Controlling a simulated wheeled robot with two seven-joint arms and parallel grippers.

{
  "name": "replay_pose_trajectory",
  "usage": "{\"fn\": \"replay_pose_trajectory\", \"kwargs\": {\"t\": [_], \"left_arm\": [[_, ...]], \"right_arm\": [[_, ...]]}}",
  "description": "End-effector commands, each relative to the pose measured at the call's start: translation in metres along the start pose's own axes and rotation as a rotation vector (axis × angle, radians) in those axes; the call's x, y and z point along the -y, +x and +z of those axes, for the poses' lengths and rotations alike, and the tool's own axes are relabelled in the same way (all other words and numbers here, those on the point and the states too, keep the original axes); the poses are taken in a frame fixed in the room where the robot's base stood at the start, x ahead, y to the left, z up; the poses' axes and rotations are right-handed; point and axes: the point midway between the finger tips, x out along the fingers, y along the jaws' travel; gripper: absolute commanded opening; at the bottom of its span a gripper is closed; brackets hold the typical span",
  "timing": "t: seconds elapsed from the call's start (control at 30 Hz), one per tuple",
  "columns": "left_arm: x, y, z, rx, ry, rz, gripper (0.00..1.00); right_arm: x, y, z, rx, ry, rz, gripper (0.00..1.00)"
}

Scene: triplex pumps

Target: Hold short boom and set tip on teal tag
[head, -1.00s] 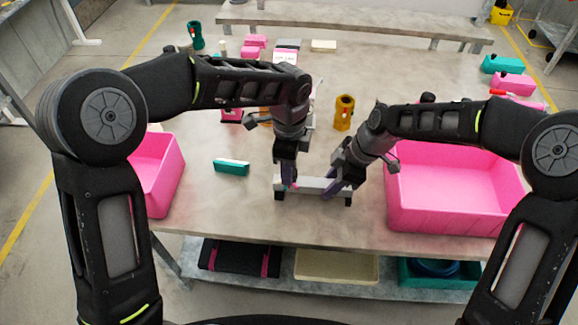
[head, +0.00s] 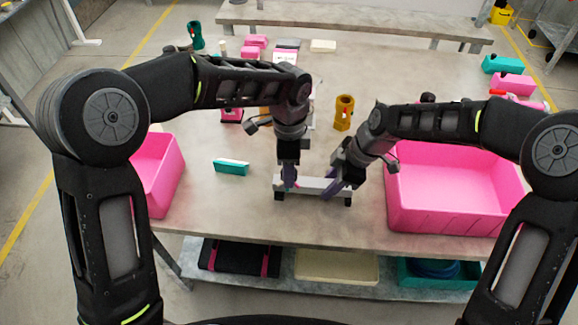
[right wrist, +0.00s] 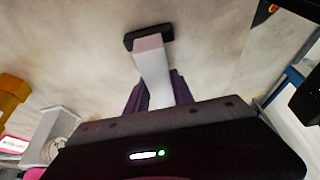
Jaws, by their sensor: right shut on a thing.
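The short boom (head: 312,185) appears to be a pale grey bar with dark feet at its ends, lying level on the table in the head view. My right gripper (head: 331,188) is shut on it near its right end. In the right wrist view, the boom (right wrist: 153,67) runs out from between purple fingers to a dark end. My left gripper (head: 289,184) points down at the boom's left part; its finger gap is too small to judge. A teal block (head: 231,168) with a pale top lies to the left; I cannot tell whether it bears the teal tag.
A large pink bin (head: 455,215) stands at the right and another pink bin (head: 163,170) at the left. A mustard fitting (head: 344,112) stands behind the boom. Several pink and grey parts sit at the back. The table front is clear.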

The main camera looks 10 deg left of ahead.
Motion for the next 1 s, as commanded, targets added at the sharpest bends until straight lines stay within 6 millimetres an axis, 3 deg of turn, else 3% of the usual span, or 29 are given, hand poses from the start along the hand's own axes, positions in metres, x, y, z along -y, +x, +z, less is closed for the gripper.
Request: {"fn": "replay_pose_trajectory", "kwargs": {"t": [0.1, 0.37, 0.53, 1.0], "left_arm": [[0.000, 0.000, 0.000, 0.001, 0.000, 0.001, 0.59], [0.000, 0.000, 0.000, 0.001, 0.000, 0.001, 0.59], [0.000, -0.010, 0.000, 0.001, 0.000, -0.001, 0.59], [0.001, -0.097, 0.000, 0.000, 0.000, -0.001, 0.59]], "right_arm": [[0.000, 0.000, 0.000, 0.000, 0.000, 0.000, 0.00], [0.000, 0.000, 0.000, 0.000, 0.000, 0.001, 0.00], [0.000, 0.000, 0.000, 0.000, 0.000, 0.001, 0.00], [0.000, 0.000, 0.000, 0.000, 0.000, 0.001, 0.00]]}}
